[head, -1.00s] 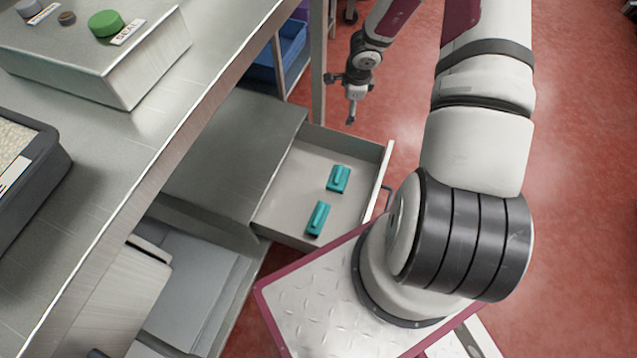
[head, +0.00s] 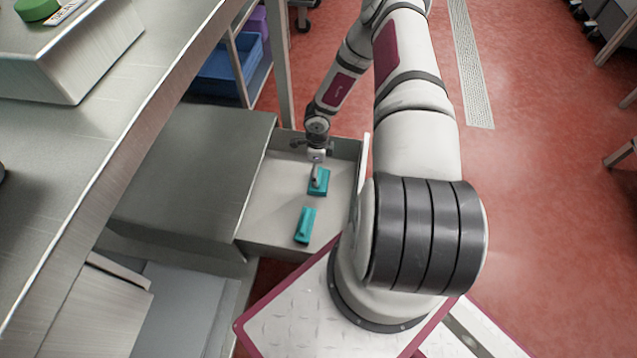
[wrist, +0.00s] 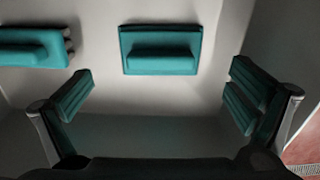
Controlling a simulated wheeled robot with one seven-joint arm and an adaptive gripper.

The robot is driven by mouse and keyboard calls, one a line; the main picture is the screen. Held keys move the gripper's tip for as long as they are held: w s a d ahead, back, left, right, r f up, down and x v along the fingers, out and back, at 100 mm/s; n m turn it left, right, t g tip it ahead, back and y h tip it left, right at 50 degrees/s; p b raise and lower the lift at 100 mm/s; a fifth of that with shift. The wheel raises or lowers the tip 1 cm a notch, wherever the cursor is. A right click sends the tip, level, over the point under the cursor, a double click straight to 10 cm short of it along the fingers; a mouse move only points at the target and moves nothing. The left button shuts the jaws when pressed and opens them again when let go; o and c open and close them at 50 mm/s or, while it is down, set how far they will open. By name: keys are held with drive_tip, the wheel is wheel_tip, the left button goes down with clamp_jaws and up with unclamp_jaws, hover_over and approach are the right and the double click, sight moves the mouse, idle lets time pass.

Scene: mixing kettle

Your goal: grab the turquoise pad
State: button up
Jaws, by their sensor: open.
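Two turquoise pads lie apart on the floor of an open drawer (head: 275,205). The far pad (head: 320,187) is partly hidden by my gripper (head: 316,172) in the head view; the near pad (head: 305,226) is in plain sight. In the wrist view one pad (wrist: 160,50) lies flat at the upper middle with a raised ridge along it. The other pad (wrist: 34,47) is at the upper left, partly cut off by the frame. My gripper is open, its teal-lined fingers (wrist: 160,92) wide apart with nothing between them. It hangs over the far pad.
The drawer's white front wall (head: 361,170) stands close to the right of my gripper. A steel cabinet top (head: 195,170) is to the left, below a steel counter (head: 80,190). A blue bin (head: 228,75) sits on a shelf behind. Red floor is open on the right.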

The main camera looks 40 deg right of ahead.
sight(319, 175)
drive_tip(key=shift+s+d+f+b, duration=0.1)
drive_tip(key=shift+f+b, duration=0.7)
drive_tip(key=shift+f, duration=0.6)
drive_tip(key=shift+d+f+b, duration=0.1)
drive_tip(key=shift+f+b, duration=0.7)
drive_tip(key=shift+f, duration=0.55)
drive_tip(key=shift+r, duration=0.1)
drive_tip(key=shift+c, duration=0.6)
drive_tip(key=c, duration=1.5)
